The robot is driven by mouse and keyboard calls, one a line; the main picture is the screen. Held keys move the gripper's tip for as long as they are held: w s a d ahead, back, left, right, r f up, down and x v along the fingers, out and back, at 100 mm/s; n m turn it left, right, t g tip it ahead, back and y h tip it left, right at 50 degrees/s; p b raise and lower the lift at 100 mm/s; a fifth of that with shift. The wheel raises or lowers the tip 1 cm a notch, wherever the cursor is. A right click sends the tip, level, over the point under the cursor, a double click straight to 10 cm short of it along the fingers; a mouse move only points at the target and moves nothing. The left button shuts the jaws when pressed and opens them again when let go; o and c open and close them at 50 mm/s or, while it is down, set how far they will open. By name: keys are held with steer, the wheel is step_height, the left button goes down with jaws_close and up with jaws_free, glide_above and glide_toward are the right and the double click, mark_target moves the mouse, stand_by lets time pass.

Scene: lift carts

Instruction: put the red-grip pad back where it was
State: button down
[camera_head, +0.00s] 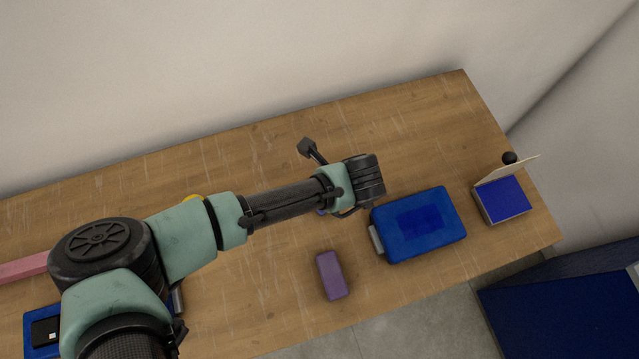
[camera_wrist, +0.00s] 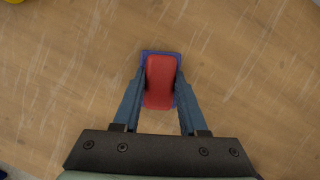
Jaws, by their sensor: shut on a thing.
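The red-grip pad (camera_wrist: 161,92) is in the wrist view, with a red grip on top and a blue-purple base showing around it. My gripper (camera_wrist: 160,78) has one finger on each side of the red grip and is shut on it. Bare wood lies around the pad in that view; I cannot tell whether its base touches the table. In the head view my arm hides most of the gripper and pad. A small open box with a blue inside (camera_head: 502,200) and a raised pale lid stands near the table's right end.
A large blue case (camera_head: 447,238) lies right of my wrist. A purple block (camera_head: 331,276) lies in front on the wooden table (camera_head: 255,320). A black ball (camera_head: 510,158) is by the open box. A pink bar (camera_head: 22,267) lies left. A dark blue container (camera_head: 560,315) stands lower right.

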steer(key=shift+f, duration=0.2)
steer(key=shift+c, duration=2.2)
jaws_free()
steer(key=v, duration=1.2)
steer(key=shift+r, duration=0.3)
steer(key=shift+w, duration=0.15)
